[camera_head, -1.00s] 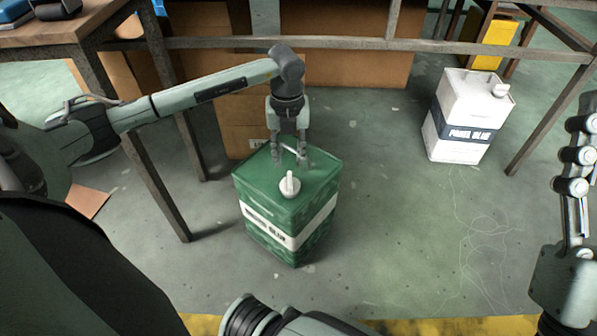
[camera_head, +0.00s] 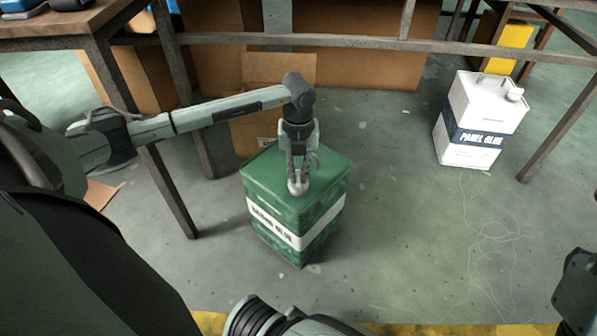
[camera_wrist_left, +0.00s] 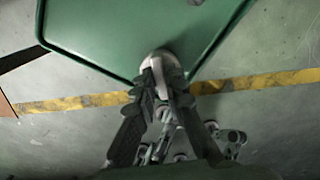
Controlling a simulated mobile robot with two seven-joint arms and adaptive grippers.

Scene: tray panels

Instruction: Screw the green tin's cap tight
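The green tin (camera_head: 293,215) stands upright on the floor in the middle of the head view, with a white label band around it. Its pale cap (camera_head: 298,188) sits on top at the near corner; it also shows in the left wrist view (camera_wrist_left: 160,62). My left gripper (camera_head: 299,178) points straight down at the cap. Its fingers (camera_wrist_left: 166,88) are close together, with the cap's upright grip between them, and look closed on it. They hide part of the cap, so its thread is not visible.
A white tin (camera_head: 480,120) labelled panel glue stands apart at the right. A wooden table (camera_head: 60,35) is at the upper left, with cardboard boxes (camera_head: 345,65) behind the green tin. Yellow floor tape (camera_head: 420,327) runs along the front.

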